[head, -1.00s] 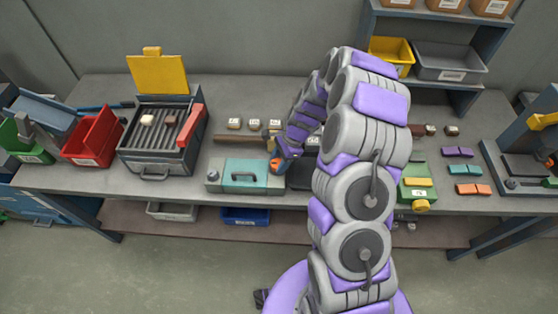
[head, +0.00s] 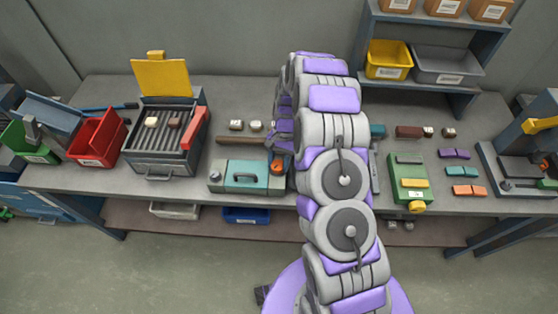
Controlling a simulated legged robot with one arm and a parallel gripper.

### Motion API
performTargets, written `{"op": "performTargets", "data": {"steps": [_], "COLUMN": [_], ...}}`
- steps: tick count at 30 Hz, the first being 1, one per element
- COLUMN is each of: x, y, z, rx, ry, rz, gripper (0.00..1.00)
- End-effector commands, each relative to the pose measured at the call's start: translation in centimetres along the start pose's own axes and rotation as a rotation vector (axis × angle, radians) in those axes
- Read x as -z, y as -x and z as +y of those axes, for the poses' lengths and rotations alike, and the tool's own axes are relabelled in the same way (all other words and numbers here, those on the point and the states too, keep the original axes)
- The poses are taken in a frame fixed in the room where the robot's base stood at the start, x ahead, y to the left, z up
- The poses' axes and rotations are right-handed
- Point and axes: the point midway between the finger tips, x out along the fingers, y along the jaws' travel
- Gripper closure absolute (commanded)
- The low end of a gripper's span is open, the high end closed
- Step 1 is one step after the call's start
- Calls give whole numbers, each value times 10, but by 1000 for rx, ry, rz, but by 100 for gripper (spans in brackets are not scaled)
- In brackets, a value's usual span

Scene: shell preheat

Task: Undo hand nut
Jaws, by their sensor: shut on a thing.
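The orange round knob that looks like the hand nut (head: 278,167) sits at the right end of the teal-lidded box (head: 240,174) on the bench. My gripper (head: 278,152) reaches down right at the knob from above. Its jaws look closed on it, but they are small and partly hidden by my arm. I cannot tell how far the nut is turned. My arm covers the bench just to the right of the knob.
A heater box with a raised yellow lid (head: 162,76) and two blocks on its slats stands left, beside a red bin (head: 97,136). A green fixture with a yellow knob (head: 417,207) is right of my arm. Small blocks line the back.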

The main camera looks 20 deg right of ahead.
Motion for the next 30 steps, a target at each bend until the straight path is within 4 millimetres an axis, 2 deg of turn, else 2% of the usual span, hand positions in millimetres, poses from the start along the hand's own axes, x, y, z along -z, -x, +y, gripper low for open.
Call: {"op": "performTargets", "data": {"steps": [15,30], "x": [0,0], "y": [3,2], "z": [-4,-6], "rx": [-176,-264], "ry": [432,644], "rz": [8,9], "gripper": [84,84]}}
